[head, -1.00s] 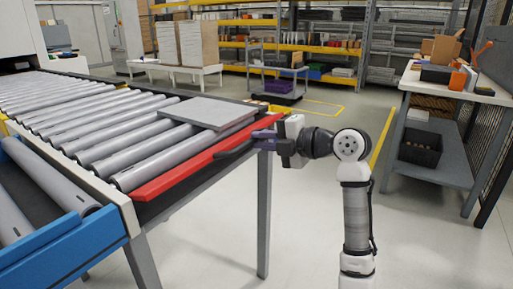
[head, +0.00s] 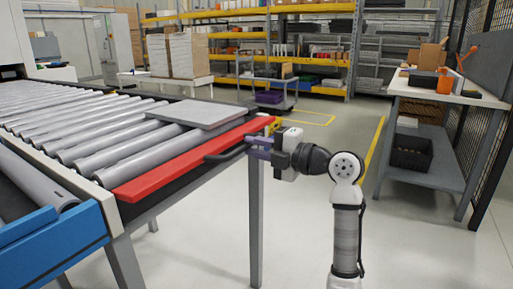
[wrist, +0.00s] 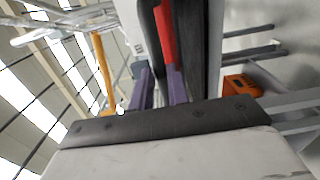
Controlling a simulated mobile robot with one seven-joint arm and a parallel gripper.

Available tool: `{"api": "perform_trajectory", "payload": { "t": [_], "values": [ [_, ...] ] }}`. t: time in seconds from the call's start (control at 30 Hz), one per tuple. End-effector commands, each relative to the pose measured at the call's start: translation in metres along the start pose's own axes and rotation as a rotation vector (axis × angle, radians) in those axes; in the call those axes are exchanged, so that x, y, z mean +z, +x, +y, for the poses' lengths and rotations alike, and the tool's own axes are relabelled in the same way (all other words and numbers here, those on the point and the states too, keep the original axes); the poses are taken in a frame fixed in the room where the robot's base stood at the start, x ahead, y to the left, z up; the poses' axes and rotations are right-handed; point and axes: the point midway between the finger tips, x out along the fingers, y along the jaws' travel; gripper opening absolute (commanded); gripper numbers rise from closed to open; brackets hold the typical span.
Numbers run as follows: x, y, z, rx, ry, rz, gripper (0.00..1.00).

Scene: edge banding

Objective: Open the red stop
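The red stop (head: 180,163) is a long red bar along the end of the roller conveyor. A black handle (head: 225,153) sticks out from its outer side. In the wrist view the red bar (wrist: 166,35) and the black handle (wrist: 147,25) show just beyond my fingers. My gripper (head: 252,147) is at the far end of the handle, outside the conveyor edge. Its two purple fingers (wrist: 161,88) stand apart with a visible gap. The handle's end is close to the fingertips; whether it lies between them is hard to tell.
A grey panel (head: 198,113) lies on the rollers (head: 110,145) behind the stop. A blue frame part (head: 50,240) is at the lower left. A workbench (head: 445,90) stands at the right, with a dark bin (head: 411,153) on its lower shelf. The floor between is clear.

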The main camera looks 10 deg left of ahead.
Motion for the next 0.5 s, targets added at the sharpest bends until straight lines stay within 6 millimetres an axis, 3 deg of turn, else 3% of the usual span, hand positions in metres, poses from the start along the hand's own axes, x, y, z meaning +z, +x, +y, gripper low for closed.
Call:
{"api": "perform_trajectory", "payload": {
  "t": [0.03, 0.13, 0.5],
  "values": [
    [-0.0001, 0.0003, 0.0001, 0.000, 0.000, 0.000, 0.23],
    [-0.0002, 0.0003, 0.0002, 0.000, 0.000, 0.001, 0.36],
    [0.0003, -0.0090, 0.0005, 0.001, 0.000, -0.001, 0.36]
  ]
}}
